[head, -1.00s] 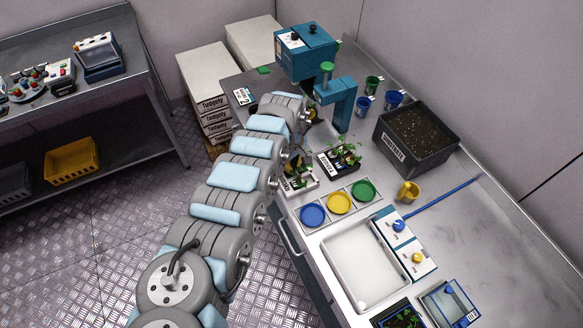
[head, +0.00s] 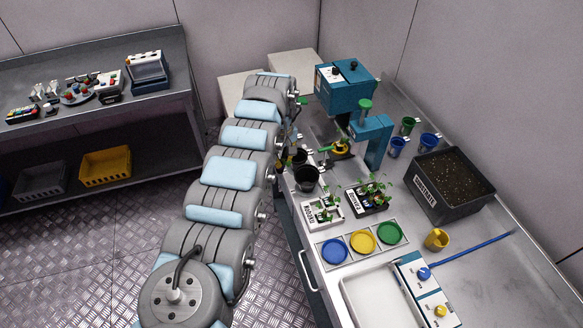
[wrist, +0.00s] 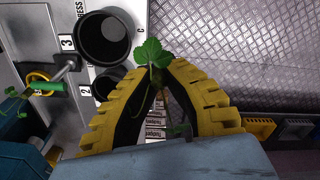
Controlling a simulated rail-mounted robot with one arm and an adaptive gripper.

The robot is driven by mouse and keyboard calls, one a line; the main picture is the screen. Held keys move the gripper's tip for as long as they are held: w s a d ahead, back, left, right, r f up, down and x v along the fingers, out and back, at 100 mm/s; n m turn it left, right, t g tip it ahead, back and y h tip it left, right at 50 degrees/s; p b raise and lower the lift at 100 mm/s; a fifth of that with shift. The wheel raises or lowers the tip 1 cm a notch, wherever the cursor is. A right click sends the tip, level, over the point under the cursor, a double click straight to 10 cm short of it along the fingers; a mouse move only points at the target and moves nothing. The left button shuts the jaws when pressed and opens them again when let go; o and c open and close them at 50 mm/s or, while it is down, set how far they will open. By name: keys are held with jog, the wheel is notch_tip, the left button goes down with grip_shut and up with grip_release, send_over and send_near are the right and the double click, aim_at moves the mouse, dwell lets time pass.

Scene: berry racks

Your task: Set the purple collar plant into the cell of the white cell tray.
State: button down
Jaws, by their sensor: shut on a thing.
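In the wrist view, the yellow, ribbed fingers of my gripper (wrist: 158,66) close together at their tips. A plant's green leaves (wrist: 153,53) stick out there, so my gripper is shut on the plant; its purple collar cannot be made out. My gripper is by the bench's front edge, with metal floor and stacked boxes below it. In the head view it is mostly hidden by my arm. The white cell tray (head: 334,219) lies on the bench to the right of my arm, with small green plants in it. I cannot tell which cell is empty.
A black labelled tray (head: 378,208) with plants sits right of the white tray. A black pot (head: 306,179) stands behind it; black cups also show in the wrist view (wrist: 108,38). A teal press (head: 377,135) stands farther back. Blue, yellow and green discs (head: 363,241) lie in front.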

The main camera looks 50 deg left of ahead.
jog(key=shift+s+a+r, duration=0.1)
jog(key=shift+a+r, duration=0.05)
jog(key=shift+a, duration=0.15)
jog(key=w+d+m+p, duration=0.1)
jog(key=w+d+p, duration=0.4)
jog(key=d, duration=0.4)
jog(key=w+d+m+p, duration=0.1)
jog(key=w+d+p, duration=0.2)
jog(key=d+p, duration=0.5)
jog(key=shift+s+d+f+b, duration=0.1)
jog(key=shift+d+f+b, duration=0.2)
jog(key=shift+f+b, duration=1.55)
jog(key=shift+w+d+f+b, duration=0.1)
jog(key=shift+d+f+b, duration=0.15)
jog(key=shift+f+b, duration=1.6)
jog(key=shift+s+d+f+b, duration=0.1)
jog(key=shift+d+f+b, duration=0.2)
jog(key=shift+f+b, duration=1.55)
jog(key=shift+f+p, duration=0.65)
jog(key=shift+p, duration=0.15)
jog(key=c, duration=1.2)
grip_release()
jog(key=shift+o, duration=0.2)
